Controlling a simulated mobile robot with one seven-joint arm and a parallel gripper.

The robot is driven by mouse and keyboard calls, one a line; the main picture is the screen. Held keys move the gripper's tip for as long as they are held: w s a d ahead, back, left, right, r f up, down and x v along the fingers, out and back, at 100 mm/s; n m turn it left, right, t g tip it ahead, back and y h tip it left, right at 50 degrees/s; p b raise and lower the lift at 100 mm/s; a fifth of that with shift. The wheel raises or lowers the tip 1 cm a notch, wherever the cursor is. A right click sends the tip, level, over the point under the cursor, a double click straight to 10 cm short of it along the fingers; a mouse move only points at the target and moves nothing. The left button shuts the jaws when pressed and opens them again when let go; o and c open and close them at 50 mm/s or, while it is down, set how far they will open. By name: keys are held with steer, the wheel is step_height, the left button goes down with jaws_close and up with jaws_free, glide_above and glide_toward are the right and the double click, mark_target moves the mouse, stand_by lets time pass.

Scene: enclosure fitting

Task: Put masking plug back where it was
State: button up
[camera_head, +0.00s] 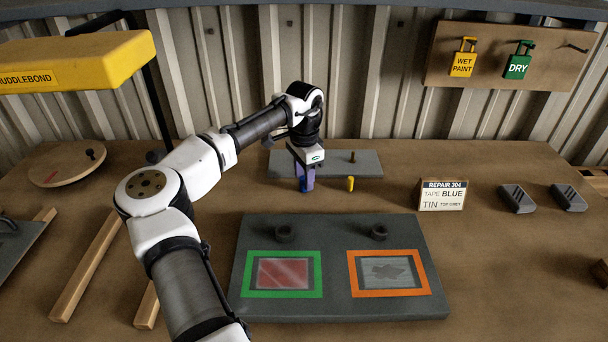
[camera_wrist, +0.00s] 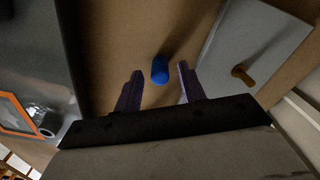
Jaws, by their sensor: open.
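A blue plug (camera_wrist: 160,69) stands on the brown tabletop between the grey plate and the dark board; in the head view it shows partly behind my fingers (camera_head: 307,186). My gripper (camera_head: 304,177) is above it, pointing down. In the wrist view my two purple fingers (camera_wrist: 159,80) are apart, with the blue plug in the gap between their tips. I cannot tell how far below the tips it is. A yellow plug (camera_head: 350,184) stands on the tabletop to the right. A brass-coloured peg (camera_head: 352,157) stands on the grey plate (camera_head: 372,170); it also shows in the wrist view (camera_wrist: 242,76).
The dark board (camera_head: 335,290) in front carries two black rings, a green-framed window (camera_head: 283,273) and an orange-framed window (camera_head: 389,273). A "REPAIR 304" card (camera_head: 442,195) reads tape blue, tin top grey. Two grey blocks lie at right; wooden strips lie at left.

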step_height(320, 180, up, 12)
steer(key=b, duration=0.1)
steer(key=shift+b, duration=0.35)
